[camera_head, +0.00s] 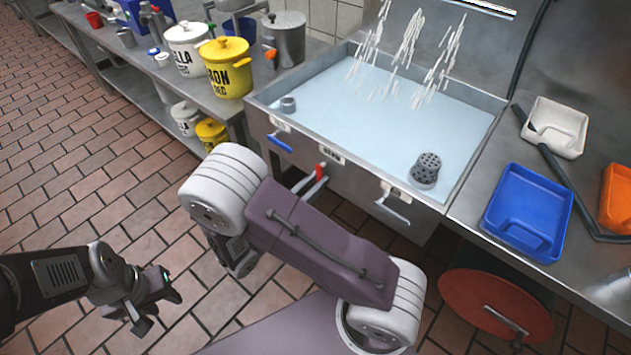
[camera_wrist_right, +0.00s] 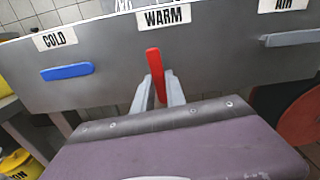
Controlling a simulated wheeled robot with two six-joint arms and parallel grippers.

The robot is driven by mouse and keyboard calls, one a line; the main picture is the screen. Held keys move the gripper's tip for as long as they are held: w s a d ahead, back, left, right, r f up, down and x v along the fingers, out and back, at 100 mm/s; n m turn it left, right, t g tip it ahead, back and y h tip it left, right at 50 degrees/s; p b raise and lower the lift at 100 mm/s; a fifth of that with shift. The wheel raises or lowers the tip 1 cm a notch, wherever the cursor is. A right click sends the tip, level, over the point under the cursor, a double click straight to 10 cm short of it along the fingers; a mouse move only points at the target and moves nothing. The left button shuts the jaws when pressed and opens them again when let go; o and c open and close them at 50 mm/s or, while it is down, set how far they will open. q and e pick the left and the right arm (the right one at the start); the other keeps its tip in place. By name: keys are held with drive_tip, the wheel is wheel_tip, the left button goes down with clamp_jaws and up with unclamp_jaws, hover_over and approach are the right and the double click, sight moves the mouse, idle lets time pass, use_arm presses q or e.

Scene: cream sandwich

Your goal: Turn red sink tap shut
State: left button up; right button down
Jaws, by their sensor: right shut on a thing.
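The red tap handle (camera_head: 321,171) sits on the sink's front panel under the WARM label. In the right wrist view the red handle (camera_wrist_right: 155,72) stands nearly upright, tilted slightly. My right gripper (camera_head: 312,184) reaches it from below and in front. Its two grey fingers (camera_wrist_right: 159,92) lie on either side of the handle's lower part and are shut on it. The lower end of the handle is partly hidden by the gripper. My left gripper (camera_head: 158,305) is open and empty over the tiled floor, away from the sink.
White streams (camera_head: 408,50) fall into the sink (camera_head: 478,130). A blue COLD handle (camera_wrist_right: 67,72) lies near level at left; a grey AIR handle (camera_wrist_right: 292,38) at right. Blue tray (camera_head: 527,213) and white tray (camera_head: 555,127) stand on the right counter. Yellow pot (camera_head: 228,68) stands left.

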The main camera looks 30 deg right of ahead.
sight(337, 171)
drive_tip(key=n+p, duration=0.3)
drive_tip(key=p, duration=0.1)
drive_tip(key=s+r+n+p, duration=0.1)
drive_tip(key=n+p, duration=0.2)
drive_tip(key=p, duration=0.1)
drive_tip(key=s+d+n+p, duration=0.1)
drive_tip(key=n+p, duration=0.2)
drive_tip(key=p, duration=0.1)
drive_tip(key=shift+s+r, duration=0.2)
drive_tip(key=shift+r, duration=0.2)
drive_tip(key=n+p, duration=0.3)
drive_tip(key=shift+s+d+r+n, duration=0.1)
drive_tip(key=shift+s+r+n, duration=0.2)
drive_tip(key=shift+r, duration=0.1)
drive_tip(key=shift+r+n+p, duration=0.25)
drive_tip(key=shift+n+p, duration=0.5)
drive_tip(key=shift+n, duration=0.35)
drive_tip(key=shift+r+n+p, duration=0.25)
drive_tip(key=shift+n+p, duration=0.45)
drive_tip(key=shift+n, duration=0.4)
drive_tip(key=c, duration=1.4)
unclamp_jaws()
drive_tip(key=shift+o, duration=0.2)
